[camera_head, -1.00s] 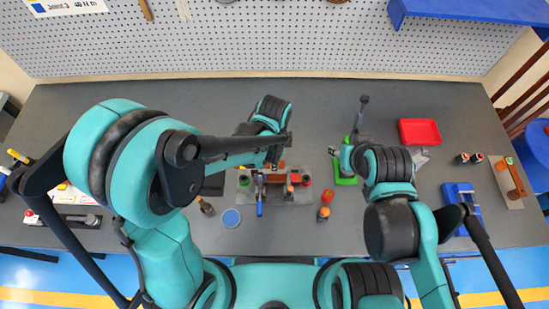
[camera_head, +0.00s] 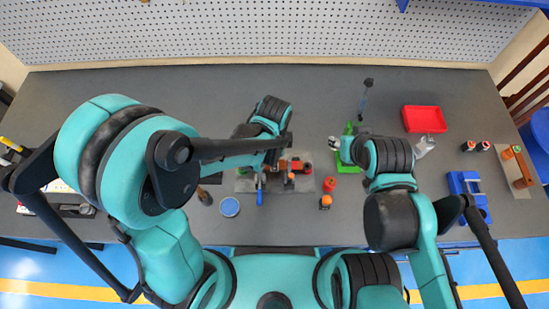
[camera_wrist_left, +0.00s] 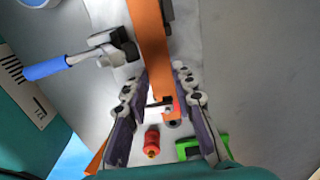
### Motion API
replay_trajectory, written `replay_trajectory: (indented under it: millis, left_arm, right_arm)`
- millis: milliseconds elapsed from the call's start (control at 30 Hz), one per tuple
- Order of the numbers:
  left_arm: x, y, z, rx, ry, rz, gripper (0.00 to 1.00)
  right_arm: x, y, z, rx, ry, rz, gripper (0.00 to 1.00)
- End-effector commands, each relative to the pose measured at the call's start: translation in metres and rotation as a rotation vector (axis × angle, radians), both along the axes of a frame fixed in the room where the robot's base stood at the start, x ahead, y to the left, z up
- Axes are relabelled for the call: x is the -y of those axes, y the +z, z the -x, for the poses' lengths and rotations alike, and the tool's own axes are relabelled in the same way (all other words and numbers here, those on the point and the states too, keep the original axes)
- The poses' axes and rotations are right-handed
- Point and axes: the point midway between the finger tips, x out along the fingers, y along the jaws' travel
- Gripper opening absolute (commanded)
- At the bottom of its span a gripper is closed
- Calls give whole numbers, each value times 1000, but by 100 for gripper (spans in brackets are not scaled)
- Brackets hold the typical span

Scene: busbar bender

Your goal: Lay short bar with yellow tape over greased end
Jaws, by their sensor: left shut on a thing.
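My left gripper (camera_wrist_left: 160,82) is shut on an orange copper-coloured bar (camera_wrist_left: 150,35), which runs up from between its fingers in the left wrist view. No yellow tape or grease can be made out. In the head view my left wrist hides most of the bar and the gripper. Below it is a grey plate (camera_head: 308,185) with orange and dark parts and a blue-handled clamp (camera_head: 260,192); the clamp's blue handle also shows in the left wrist view (camera_wrist_left: 45,68). My right gripper (camera_head: 338,144) is by a green fixture (camera_head: 347,157); its fingers are too small to read.
The bench (camera_head: 180,88) is clear at the back left.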

Motion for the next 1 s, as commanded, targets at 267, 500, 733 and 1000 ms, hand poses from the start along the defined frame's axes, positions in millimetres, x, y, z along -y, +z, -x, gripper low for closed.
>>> replay_trajectory:
  millis: [267, 500, 733, 1000]
  left_arm:
    - [0, 0, -1, 0, 0, 0, 0]
    - [0, 0, 0, 0, 0, 0, 0]
    - [0, -2, 0, 0, 0, 0, 0]
    - [0, -6, 0, 0, 0, 0, 0]
  right_arm:
    - [0, -3, 0, 0, 0, 0, 40]
    - [0, -2, 0, 0, 0, 0, 40]
    - [0, -5, 0, 0, 0, 0, 40]
    - [0, -8, 0, 0, 0, 0, 40]
